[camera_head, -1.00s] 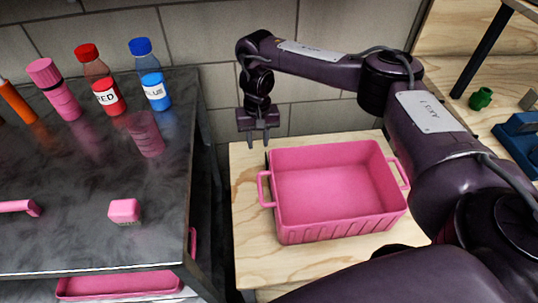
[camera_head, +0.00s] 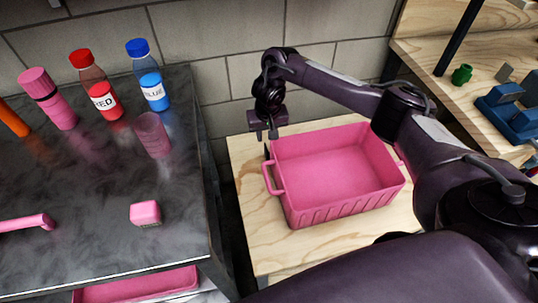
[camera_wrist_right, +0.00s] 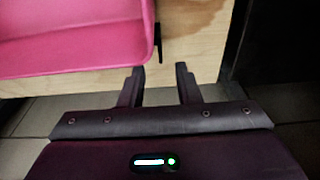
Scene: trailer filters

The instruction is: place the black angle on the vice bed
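A thin black piece (camera_head: 266,152), probably the black angle, stands at the back left corner of the pink bin. In the right wrist view a dark piece (camera_wrist_right: 158,42) shows beside the bin's edge; I cannot tell whether it touches the bin. My right gripper (camera_head: 266,136) is above and close to this piece. In the wrist view its two fingers (camera_wrist_right: 160,76) are apart, with nothing between them. A blue vice-like block (camera_head: 512,112), likely the vice, sits on the right-hand bench, cut by the picture edge. My left gripper is not in view.
The empty pink bin (camera_head: 338,178) stands on a wooden table (camera_head: 262,240). A black table (camera_head: 90,190) at left holds bottles and pink pieces. A green part (camera_head: 461,74) and a grey piece (camera_head: 504,73) lie near the vice. A brick wall is behind.

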